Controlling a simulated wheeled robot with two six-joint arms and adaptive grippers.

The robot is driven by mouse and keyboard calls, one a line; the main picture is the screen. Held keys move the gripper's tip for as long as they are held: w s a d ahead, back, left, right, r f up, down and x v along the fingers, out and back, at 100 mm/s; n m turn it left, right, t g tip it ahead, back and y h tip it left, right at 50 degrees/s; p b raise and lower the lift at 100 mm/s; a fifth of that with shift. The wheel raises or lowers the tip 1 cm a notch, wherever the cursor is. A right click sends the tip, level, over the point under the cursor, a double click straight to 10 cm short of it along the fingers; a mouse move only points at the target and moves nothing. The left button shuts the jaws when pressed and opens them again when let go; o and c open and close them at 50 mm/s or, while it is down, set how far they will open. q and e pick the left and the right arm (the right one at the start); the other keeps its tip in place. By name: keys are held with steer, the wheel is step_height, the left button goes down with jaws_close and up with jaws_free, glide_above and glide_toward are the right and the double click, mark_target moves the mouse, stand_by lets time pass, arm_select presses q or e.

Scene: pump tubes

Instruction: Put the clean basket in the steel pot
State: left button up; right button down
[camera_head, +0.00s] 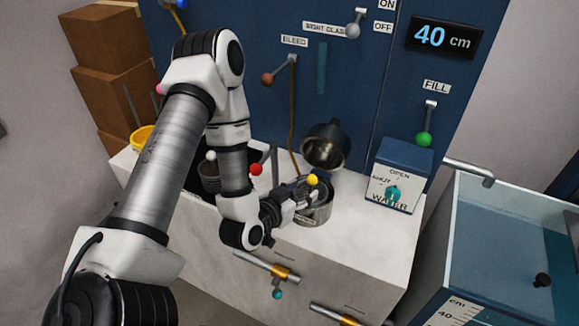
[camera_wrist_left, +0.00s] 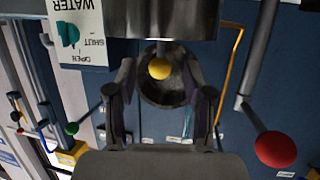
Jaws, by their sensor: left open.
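The steel pot (camera_head: 318,215) stands on the white cabinet top. It also shows at the top of the left wrist view (camera_wrist_left: 150,20). A yellow knob (camera_head: 312,180) on a short stem is just above the pot; in the left wrist view (camera_wrist_left: 159,68) it sits between my open fingers. My left gripper (camera_head: 300,190) is open beside the pot, around the knob. Whether the knob belongs to a basket inside the pot is hidden. A dark basket-like container (camera_head: 209,178) with a white knob is partly behind my left arm. My right gripper is out of view.
A tilted, dark-insided metal vessel (camera_head: 325,146) is behind the pot. A red knob (camera_head: 256,169) on a lever stands left. Pipes with brass fittings (camera_head: 280,272) protrude from the cabinet front.

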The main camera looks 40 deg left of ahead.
arm_select(q)
steer(key=r+p+v, duration=0.1)
steer(key=p+v, duration=0.4)
steer(key=v, duration=0.1)
steer(key=s+d+f+m+g+h, duration=0.1)
steer(key=s+d+f+g, duration=0.25)
steer(key=f, duration=0.25)
steer(key=s+d+f+g+h, duration=0.1)
steer(key=s+d+f+g, duration=0.25)
steer(key=f+g, duration=0.2)
steer(key=s+f+n+g+y, duration=0.1)
steer(key=s+f+g, duration=0.4)
steer(key=s, duration=0.6)
steer(key=shift+d, duration=0.5)
